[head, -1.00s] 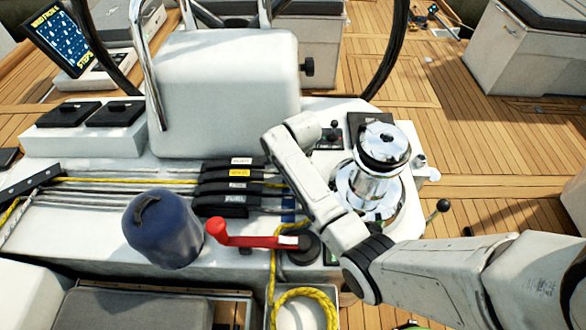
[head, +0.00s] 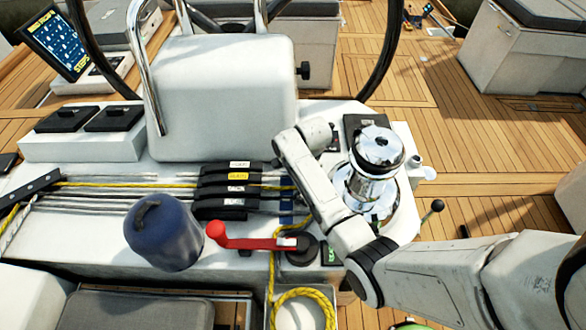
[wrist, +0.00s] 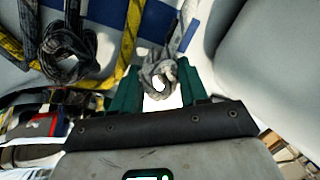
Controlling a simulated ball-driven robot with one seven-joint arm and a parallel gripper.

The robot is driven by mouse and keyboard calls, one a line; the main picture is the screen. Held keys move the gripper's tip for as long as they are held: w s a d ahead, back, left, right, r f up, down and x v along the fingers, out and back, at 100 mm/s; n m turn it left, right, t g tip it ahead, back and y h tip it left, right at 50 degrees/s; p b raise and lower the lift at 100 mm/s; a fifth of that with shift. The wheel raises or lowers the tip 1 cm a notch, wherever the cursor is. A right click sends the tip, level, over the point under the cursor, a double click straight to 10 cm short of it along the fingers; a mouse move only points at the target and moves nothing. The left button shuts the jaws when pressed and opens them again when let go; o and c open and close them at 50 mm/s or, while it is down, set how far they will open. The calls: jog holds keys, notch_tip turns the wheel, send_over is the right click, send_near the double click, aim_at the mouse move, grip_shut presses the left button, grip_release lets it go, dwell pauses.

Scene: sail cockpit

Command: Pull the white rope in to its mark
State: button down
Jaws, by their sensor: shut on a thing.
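In the wrist view, my gripper (wrist: 160,78) has its teal fingers on either side of a knotted grey-white rope end (wrist: 161,66), and is shut on it. The rope runs up from the fingers. In the head view my arm hides the gripper and this rope end. White and grey ropes (head: 100,205) run from the left into the black rope clutches (head: 222,203), which carry small labels. I cannot tell which line is the held one there, and no mark on it can be made out.
A chrome winch (head: 367,186) stands right of my arm. A red handle (head: 250,242) and a blue container (head: 163,232) are in front of the clutches. Yellow rope (head: 304,293) is coiled below. In the wrist view a darker rope knot (wrist: 68,55) hangs at left.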

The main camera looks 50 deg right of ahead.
jog(key=c, duration=0.9)
grip_release()
jog(key=shift+s+d, duration=0.1)
jog(key=shift+s, duration=0.05)
jog(key=shift+o, duration=0.2)
jog(key=shift+r, duration=0.1)
notch_tip(320, 180, up, 10)
jog(key=s, duration=0.2)
jog(key=shift+a+r, duration=0.2)
jog(key=shift+a, duration=0.15)
jog(key=s+a+f+n+g, duration=0.1)
jog(key=s+a+f+n, duration=0.2)
jog(key=s+a+n, duration=1.4)
jog(key=s+n, duration=0.4)
